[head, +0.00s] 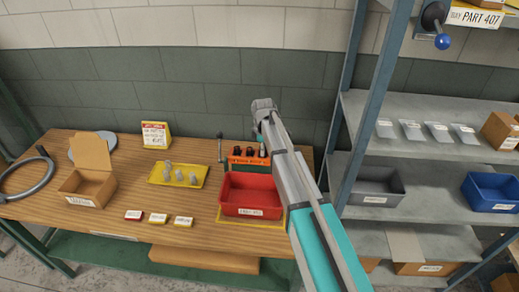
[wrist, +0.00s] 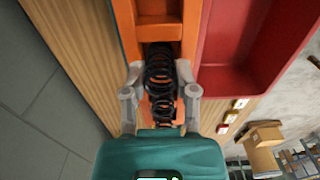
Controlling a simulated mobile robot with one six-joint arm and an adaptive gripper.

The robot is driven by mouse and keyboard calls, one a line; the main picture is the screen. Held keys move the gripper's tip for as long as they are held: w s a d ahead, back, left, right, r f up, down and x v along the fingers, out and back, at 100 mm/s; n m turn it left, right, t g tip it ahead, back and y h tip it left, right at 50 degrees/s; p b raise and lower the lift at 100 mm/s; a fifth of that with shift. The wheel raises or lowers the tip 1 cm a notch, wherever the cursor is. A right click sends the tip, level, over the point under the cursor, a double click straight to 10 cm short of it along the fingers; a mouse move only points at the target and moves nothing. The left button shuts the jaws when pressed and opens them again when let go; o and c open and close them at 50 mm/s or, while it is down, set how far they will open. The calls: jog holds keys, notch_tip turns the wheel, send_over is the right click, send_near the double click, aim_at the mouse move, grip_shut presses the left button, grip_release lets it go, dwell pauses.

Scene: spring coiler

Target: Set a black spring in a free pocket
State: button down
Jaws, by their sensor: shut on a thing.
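An orange rack (head: 248,160) stands on the bench behind the red bin, with several black springs (head: 237,150) upright along it. In the wrist view the orange rack (wrist: 160,32) runs up the picture, with an empty-looking recess near the top. My gripper (wrist: 160,75) has one finger on each side of a black spring (wrist: 159,72) and is shut on it, over the rack. More black coils (wrist: 165,108) show just below it, nearer my palm. I cannot tell whether the held spring sits in a pocket. In the head view my arm hides the rack's right end.
The red bin (head: 250,194) stands right in front of the rack. A yellow tray (head: 160,180) with grey pieces and an open cardboard box (head: 88,188) are to the left. A metal shelf post (head: 368,90) rises close to the right of my arm.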

jog(key=shift+c, duration=1.5)
grip_release()
notch_tip(320, 180, up, 15)
jog(key=p, duration=1.4)
jog(key=shift+f+p, duration=0.15)
jog(key=shift+p, duration=0.2)
jog(key=s, duration=1.6)
jog(key=shift+a, duration=0.25)
